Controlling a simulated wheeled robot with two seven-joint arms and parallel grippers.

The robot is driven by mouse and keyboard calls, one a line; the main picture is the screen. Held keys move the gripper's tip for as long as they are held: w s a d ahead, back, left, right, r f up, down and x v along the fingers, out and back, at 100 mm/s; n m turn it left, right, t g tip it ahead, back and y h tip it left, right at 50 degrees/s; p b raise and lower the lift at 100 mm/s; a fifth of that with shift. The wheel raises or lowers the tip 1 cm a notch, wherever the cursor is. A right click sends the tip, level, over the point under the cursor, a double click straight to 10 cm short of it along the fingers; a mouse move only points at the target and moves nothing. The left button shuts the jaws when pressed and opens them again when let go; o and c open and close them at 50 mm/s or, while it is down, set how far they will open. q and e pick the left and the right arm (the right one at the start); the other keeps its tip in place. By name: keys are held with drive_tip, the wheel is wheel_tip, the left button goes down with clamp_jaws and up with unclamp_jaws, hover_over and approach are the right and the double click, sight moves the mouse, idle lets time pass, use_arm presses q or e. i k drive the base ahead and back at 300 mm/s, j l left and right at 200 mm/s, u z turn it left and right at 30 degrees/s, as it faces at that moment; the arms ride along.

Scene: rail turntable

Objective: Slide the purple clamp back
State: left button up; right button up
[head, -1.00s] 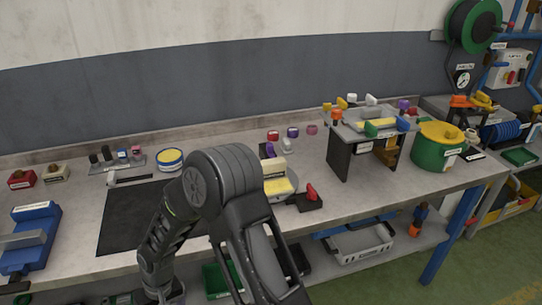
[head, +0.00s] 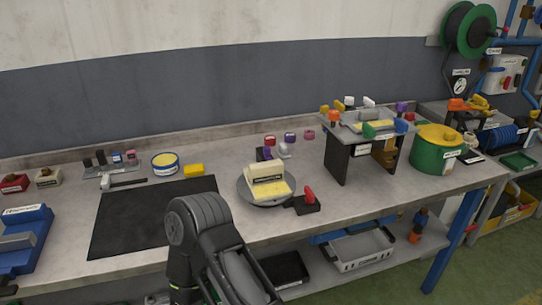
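A round grey turntable (head: 247,197) stands on the bench and carries a cream and yellow block (head: 268,178). A small dark purple piece (head: 264,154) stands just behind that block, partly hidden by it. Another purple piece (head: 401,107) sits at the back right of the raised stand (head: 337,160). Both are small, and I cannot tell which is the clamp. One of my arms rises from the bottom edge in front of the bench, but its gripper is outside the picture. My other gripper is not in view either.
A red-handled piece (head: 309,195) lies right of the turntable. A black mat (head: 145,218) lies to its left, with a yellow block (head: 194,170) behind the mat. Several coloured spools (head: 290,138) stand behind the turntable. A green and yellow drum (head: 430,156) is at the right.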

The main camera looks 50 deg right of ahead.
sight(266, 149)
drive_tip(key=z, duration=1.75)
drive_tip(key=i+j+z, duration=0.2)
drive_tip(key=i, duration=0.25)
